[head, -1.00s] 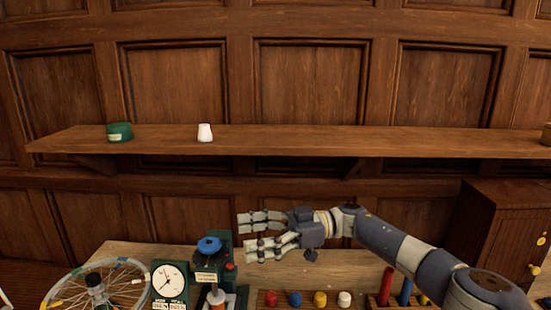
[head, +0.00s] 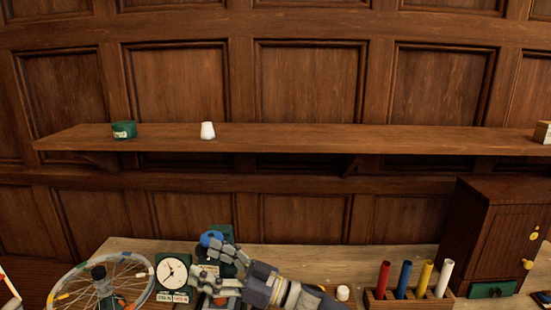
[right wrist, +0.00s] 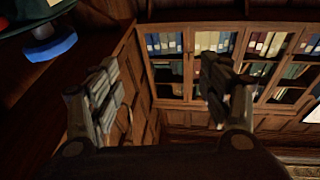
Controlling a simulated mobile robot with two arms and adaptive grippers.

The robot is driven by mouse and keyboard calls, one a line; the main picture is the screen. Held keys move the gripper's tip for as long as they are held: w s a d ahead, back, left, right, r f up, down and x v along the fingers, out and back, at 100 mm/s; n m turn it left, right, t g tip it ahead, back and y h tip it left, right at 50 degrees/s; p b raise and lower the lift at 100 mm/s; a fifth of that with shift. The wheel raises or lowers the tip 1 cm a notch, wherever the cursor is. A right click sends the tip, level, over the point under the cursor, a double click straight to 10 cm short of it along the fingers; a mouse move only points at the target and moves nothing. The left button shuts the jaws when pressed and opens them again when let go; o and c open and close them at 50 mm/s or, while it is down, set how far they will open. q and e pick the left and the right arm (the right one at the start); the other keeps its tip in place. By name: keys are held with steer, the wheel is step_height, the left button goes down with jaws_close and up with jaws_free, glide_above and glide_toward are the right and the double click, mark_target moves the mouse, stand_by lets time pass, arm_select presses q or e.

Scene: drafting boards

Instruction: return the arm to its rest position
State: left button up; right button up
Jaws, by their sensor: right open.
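My right gripper (head: 212,262) is low in the head view, its fingers spread and pointing left, in front of the green device with a blue knob (head: 211,238). Nothing shows between its fingers. The right wrist view also shows the gripper (right wrist: 155,90), with its two fingers wide apart and empty. Its forearm runs down and right, out of the bottom of the head view. I cannot tell whether the fingers touch the device. My left gripper is not in the head view.
A bench (head: 385,258) carries a spoked wheel (head: 72,288), a dial clock (head: 171,272), a rack of coloured tubes (head: 378,296) and a wooden cabinet (head: 482,235). A wall shelf (head: 330,138) holds a green tin (head: 124,130) and a white cup-like piece (head: 208,131). Bookcases (right wrist: 200,62) show in the wrist view.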

steer(key=s+d+f+m+t+h, duration=0.4)
steer(key=d+f+m+h, duration=0.2)
steer(key=d+f+h, duration=0.25)
steer(key=s+d+f+m+t+h, duration=0.3)
steer(key=d+f+m+h, duration=0.4)
steer(key=d+f, duration=0.15)
steer(key=s+d+f+g+h, duration=0.25)
steer(key=s+d, duration=0.35)
steer(key=s, duration=0.3)
steer(key=s+d+f+g+h, duration=0.1)
steer(key=s+d+f+g, duration=0.25)
steer(key=s+d, duration=0.4)
steer(key=s+d+f+g+h, duration=0.1)
steer(key=s+d+f+g, duration=0.3)
steer(key=s, duration=0.7)
step_height(320, 180, down, 31)
steer(key=b, duration=0.6)
steer(key=s+d+f+b, duration=0.1)
steer(key=s+f+b, duration=0.1)
steer(key=s+f, duration=0.6)
steer(key=s+d+f+b, duration=0.2)
steer(key=s+f, duration=0.7)
steer(key=f, duration=0.3)
steer(key=shift+s+d+f+n+g+h, duration=0.25)
steer(key=shift+n+g+h, duration=0.05)
steer(key=shift+g, duration=0.1)
